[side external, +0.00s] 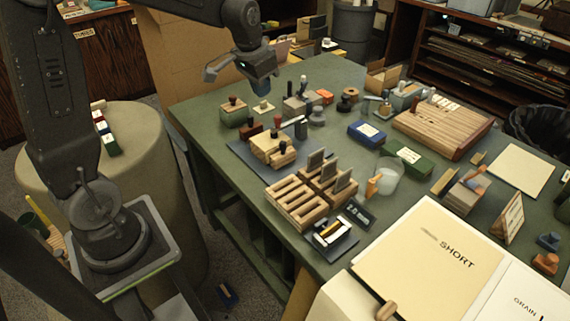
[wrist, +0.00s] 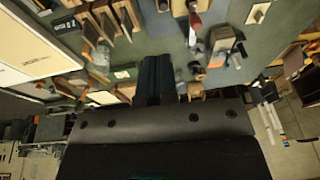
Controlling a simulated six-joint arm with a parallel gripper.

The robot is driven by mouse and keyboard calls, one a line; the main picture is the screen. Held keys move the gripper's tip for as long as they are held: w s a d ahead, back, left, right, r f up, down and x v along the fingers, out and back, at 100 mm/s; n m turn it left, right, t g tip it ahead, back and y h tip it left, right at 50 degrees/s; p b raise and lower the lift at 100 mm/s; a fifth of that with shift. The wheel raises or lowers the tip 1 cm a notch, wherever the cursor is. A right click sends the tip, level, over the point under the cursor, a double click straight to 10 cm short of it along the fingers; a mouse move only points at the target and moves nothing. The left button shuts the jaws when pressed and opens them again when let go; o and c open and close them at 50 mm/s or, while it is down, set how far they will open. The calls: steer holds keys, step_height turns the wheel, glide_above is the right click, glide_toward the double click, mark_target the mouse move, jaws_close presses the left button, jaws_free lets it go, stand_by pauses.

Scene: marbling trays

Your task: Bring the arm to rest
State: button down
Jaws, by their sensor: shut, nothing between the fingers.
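My gripper (side external: 261,90) hangs over the back left part of the green table (side external: 190,108) in the side view. Its fingers point down and hold nothing. In the wrist view the dark fingers (wrist: 155,78) are together, with tools and wooden blocks behind them. Gripper and arm appear clear of the objects on the table, but the exact height above them cannot be told. Small stamps and blocks stand on the table just below and in front of the gripper.
Wooden slotted racks (side external: 297,205), a blue box (side external: 367,134), a green box (side external: 408,159) and a clear cup (side external: 388,176) crowd the table. A large slatted wooden block (side external: 442,128) lies at the right. A round beige stand (side external: 150,150) is left of the table.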

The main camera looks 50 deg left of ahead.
steer(key=s+d+r+t, duration=0.1)
steer(key=s+d+r, duration=0.1)
steer(key=s+d, duration=0.4)
steer(key=s+d+r+t, duration=0.1)
steer(key=s+d, duration=0.5)
steer(key=s, duration=0.8)
steer(key=shift+r+t+h, duration=0.3)
steer(key=shift+r+t, duration=0.1)
steer(key=shift+r, duration=0.35)
